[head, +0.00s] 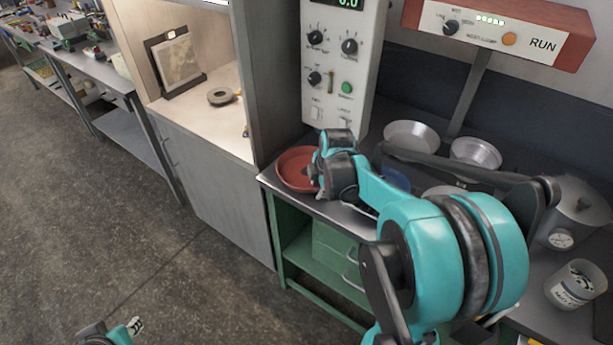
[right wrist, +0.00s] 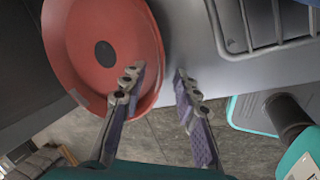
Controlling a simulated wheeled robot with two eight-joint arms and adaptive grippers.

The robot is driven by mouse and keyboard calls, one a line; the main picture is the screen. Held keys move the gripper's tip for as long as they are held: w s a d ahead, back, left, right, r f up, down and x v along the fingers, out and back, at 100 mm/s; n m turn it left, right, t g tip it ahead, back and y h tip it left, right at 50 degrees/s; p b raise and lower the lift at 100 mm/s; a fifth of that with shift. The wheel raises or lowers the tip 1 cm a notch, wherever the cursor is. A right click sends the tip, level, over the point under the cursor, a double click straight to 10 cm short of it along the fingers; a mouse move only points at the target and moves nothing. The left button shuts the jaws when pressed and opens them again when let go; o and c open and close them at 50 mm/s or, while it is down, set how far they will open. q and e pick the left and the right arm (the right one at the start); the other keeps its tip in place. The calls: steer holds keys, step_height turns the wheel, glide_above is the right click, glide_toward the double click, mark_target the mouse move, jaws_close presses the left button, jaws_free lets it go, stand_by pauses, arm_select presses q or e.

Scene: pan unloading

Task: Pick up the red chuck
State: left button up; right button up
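The red chuck (head: 293,170) is a shallow round red disc lying at the left end of the dark bench. In the right wrist view, the red chuck (right wrist: 85,50) shows a dark round centre. My right gripper (right wrist: 156,78) is open and empty, with one finger over the chuck's edge and the other beyond the rim over the grey bench top. In the head view, my right gripper (head: 315,172) is at the chuck's right side and hides part of it. Whether the fingers touch the chuck is unclear. Only a tip of my left gripper (head: 135,325) shows at the bottom left.
Metal pans (head: 411,136) stand behind my right arm. A wire rack (right wrist: 265,25) is right of the gripper. A pot with a gauge (head: 575,215) and a white tub (head: 575,284) stand at the right. A control panel (head: 340,75) rises behind the chuck. Floor at left is clear.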

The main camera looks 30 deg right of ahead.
steer(key=shift+w+f, duration=0.15)
steer(key=shift+f, duration=0.15)
steer(key=shift+r, duration=0.1)
steer(key=shift+c, duration=0.4)
jaws_close()
steer(key=shift+r, duration=0.1)
